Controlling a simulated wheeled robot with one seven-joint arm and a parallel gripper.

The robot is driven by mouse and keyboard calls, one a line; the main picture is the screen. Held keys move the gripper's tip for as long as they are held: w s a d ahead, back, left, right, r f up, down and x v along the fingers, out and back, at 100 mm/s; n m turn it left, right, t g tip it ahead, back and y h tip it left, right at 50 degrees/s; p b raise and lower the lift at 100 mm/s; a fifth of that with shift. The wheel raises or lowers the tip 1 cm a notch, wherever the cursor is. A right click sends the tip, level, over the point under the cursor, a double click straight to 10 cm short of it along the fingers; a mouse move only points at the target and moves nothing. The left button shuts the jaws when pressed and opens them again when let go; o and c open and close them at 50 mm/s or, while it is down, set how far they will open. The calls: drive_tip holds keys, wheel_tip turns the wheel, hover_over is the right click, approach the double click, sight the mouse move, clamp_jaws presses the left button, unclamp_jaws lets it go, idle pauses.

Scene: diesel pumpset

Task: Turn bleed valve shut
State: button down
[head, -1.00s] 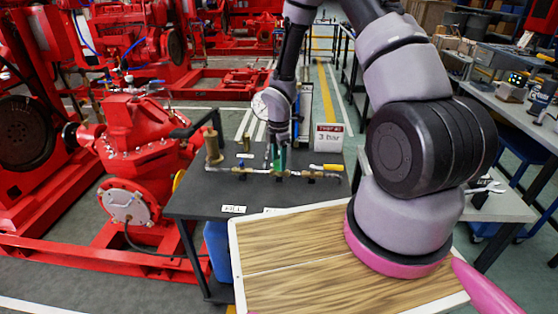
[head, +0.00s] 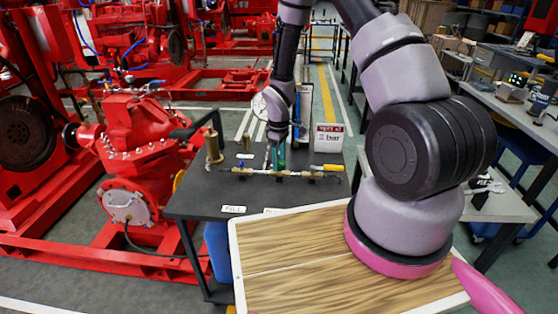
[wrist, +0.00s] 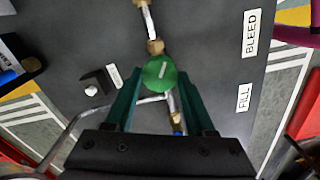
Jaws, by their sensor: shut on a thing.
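The bleed valve's round green knob (wrist: 159,72) sits on a thin metal pipe with brass fittings, seen from above in the wrist view. My gripper (wrist: 158,88) has its two dark green fingers on either side of the knob, shut on it. In the head view my gripper (head: 277,158) reaches down to the pipe line (head: 295,174) on the dark table and hides most of the knob. A white BLEED label (wrist: 250,33) and a FILL label (wrist: 244,97) lie to the right of the knob in the wrist view.
A yellow handle (head: 327,167) is at the pipe's right end. A brass cylinder (head: 213,146) stands at the left, and a white sign (head: 329,137) behind. A wooden-topped board (head: 300,270) lies in front. A small black block (wrist: 97,84) is left of the knob.

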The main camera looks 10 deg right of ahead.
sight(280, 162)
drive_tip(key=m, duration=0.6)
drive_tip(key=shift+w, duration=0.1)
drive_tip(key=m, duration=0.5)
drive_tip(key=shift+d, duration=0.1)
drive_tip(key=shift+m, duration=0.5)
drive_tip(key=shift+c, duration=1.2)
unclamp_jaws()
wheel_tip(280, 162, up, 11)
drive_tip(key=shift+f, duration=0.1)
